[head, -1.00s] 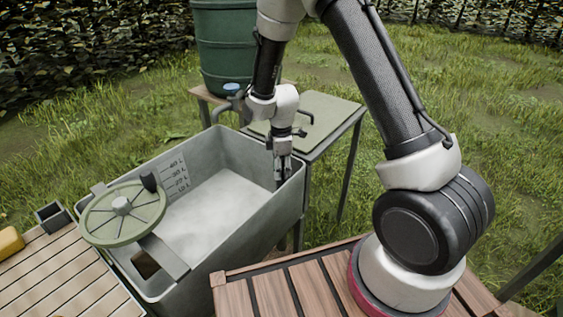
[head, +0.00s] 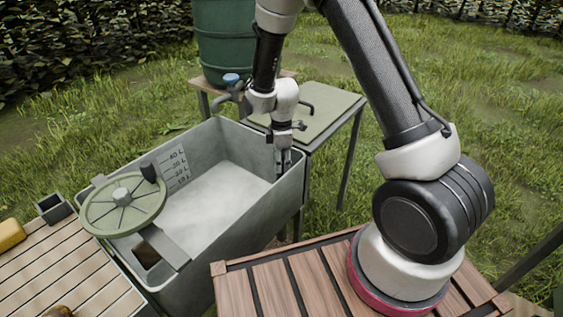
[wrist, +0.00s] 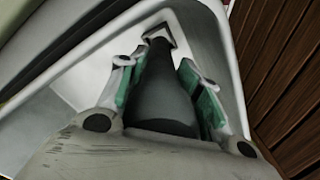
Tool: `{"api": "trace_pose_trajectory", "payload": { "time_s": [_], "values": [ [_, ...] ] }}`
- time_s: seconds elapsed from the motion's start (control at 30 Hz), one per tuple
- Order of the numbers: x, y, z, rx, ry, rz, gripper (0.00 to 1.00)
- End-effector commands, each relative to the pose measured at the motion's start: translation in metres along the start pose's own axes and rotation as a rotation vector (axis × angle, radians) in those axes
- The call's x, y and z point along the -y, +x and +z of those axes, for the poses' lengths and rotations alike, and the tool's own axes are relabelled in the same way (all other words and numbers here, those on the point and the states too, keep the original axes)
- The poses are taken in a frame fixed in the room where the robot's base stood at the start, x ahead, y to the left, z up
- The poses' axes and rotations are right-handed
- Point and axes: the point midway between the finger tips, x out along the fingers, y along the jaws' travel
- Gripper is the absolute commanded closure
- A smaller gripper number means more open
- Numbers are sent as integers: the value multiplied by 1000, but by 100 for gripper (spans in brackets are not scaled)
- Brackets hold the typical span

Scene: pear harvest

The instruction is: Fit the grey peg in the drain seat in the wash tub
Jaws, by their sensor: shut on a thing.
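My gripper (head: 283,165) reaches down inside the right end of the grey wash tub (head: 235,240), close to its wall. In the wrist view my gripper (wrist: 161,82) has its green-padded fingers shut on both sides of the dark grey peg (wrist: 160,105). The peg points away from the wrist, toward a corner of the tub. A small pale square-edged piece (wrist: 158,34) shows around the peg's far end; it looks like the drain seat. I cannot tell whether the peg's tip is in it or above it. In the head view the peg is mostly hidden.
A round green spoked wheel (head: 124,204) sits over the tub's left end. A green barrel (head: 222,50) and a side table (head: 325,112) stand behind the tub. Wooden slats (head: 290,285) lie in front. A yellow object (head: 10,235) lies at far left.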

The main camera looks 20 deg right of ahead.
Motion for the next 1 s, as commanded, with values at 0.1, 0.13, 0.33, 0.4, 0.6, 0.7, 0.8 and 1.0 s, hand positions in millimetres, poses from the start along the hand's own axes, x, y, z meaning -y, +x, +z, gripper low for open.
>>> {"api": "trace_pose_trajectory", "payload": {
  "time_s": [0.1, 0.13, 0.33, 0.4, 0.6, 0.7, 0.8, 1.0],
  "values": [
    [0, 0, 0, 0, 0, 0, 100],
    [0, 1, 0, 0, 0, 0, 100],
    [0, 2, 0, 0, 0, 1, 100],
    [0, 2, 0, 0, 0, 0, 100],
    [0, 3, 0, 0, 0, 0, 100],
    [0, 4, 0, 0, 0, 0, 100],
    [0, 7, 0, 0, 0, 0, 100],
    [0, 14, 0, 0, 0, -1, 100]
  ]
}}
